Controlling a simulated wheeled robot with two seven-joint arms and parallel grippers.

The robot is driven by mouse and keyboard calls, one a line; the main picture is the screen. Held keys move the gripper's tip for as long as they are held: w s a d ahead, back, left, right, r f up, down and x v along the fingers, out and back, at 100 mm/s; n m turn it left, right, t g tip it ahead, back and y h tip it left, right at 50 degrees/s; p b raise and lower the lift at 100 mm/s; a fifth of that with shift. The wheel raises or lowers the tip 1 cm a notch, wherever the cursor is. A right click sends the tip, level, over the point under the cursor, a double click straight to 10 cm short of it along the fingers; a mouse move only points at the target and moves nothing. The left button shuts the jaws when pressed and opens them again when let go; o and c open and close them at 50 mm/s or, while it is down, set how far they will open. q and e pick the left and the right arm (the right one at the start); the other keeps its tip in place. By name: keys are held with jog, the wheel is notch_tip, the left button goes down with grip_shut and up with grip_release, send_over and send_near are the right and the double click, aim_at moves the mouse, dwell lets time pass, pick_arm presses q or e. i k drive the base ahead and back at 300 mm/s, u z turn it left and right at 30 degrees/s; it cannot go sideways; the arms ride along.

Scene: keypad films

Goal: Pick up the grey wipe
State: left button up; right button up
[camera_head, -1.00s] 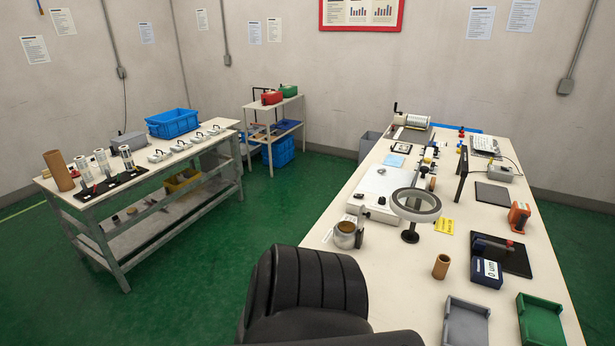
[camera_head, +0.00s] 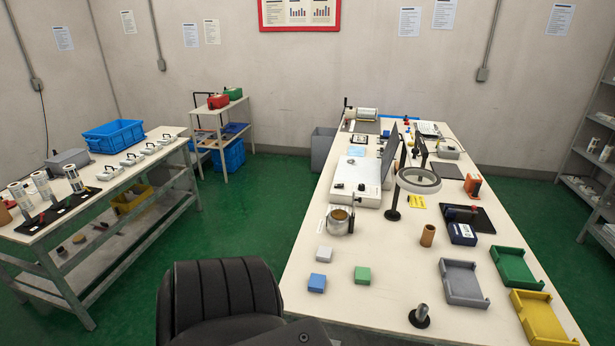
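A small grey square pad (camera_head: 324,254), which looks like the grey wipe, lies flat on the near left part of the long white table (camera_head: 270,318). A blue pad (camera_head: 317,283) lies just in front of it. A green pad (camera_head: 362,275) lies to the right of the blue one. The three are apart from each other, and nothing covers the grey one. Neither of my grippers shows in the head view.
A black chair (camera_head: 222,295) stands against the table's near left side. A metal pot (camera_head: 338,222) sits behind the grey pad. Grey (camera_head: 462,280), green (camera_head: 514,265) and yellow (camera_head: 540,318) trays lie at the right. A dark upright post (camera_head: 420,317) stands near the front.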

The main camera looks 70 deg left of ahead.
aim_at(324, 252)
jog(key=u, duration=1.15)
